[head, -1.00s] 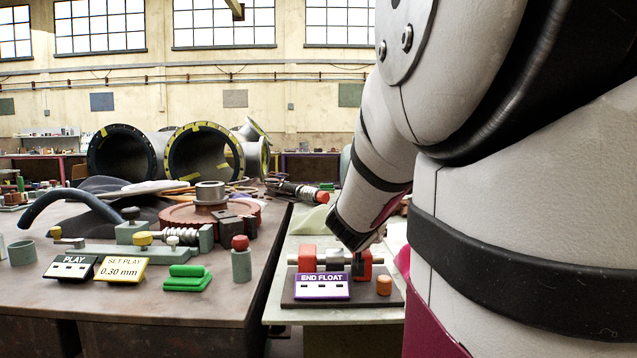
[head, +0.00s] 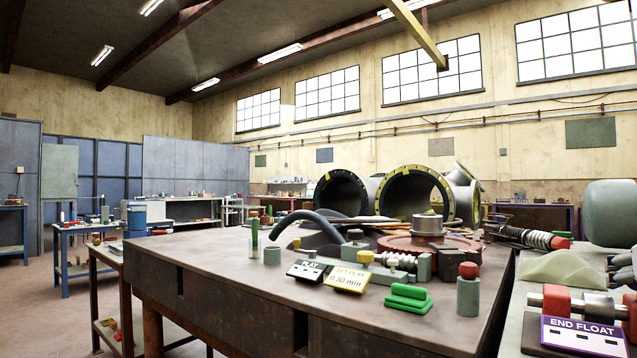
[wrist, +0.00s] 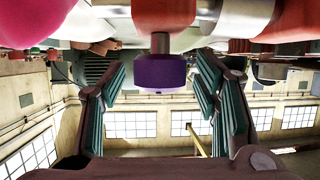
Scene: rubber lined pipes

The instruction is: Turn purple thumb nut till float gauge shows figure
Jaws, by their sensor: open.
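The purple thumb nut (wrist: 160,73) shows in the wrist view on a short metal stem below a red block (wrist: 160,18). My gripper (wrist: 160,84) is open, with one finger on each side of the nut. A gap shows on both sides, and the fingers do not appear to touch it. The wrist view is upside down. In the head view, the purple-framed END FLOAT gauge (head: 583,336) stands at the lower right edge; its windows are too small to read. Neither my gripper nor the nut shows there.
A red block and grey cylinder (head: 600,307) stand behind the END FLOAT gauge. The brown table (head: 215,262) to its left carries a PLAY gauge (head: 306,270), a yellow card reading SET PLAY 0.30 mm (head: 347,279), green blocks (head: 408,298) and a red-topped post (head: 468,292). Large pipes lie behind.

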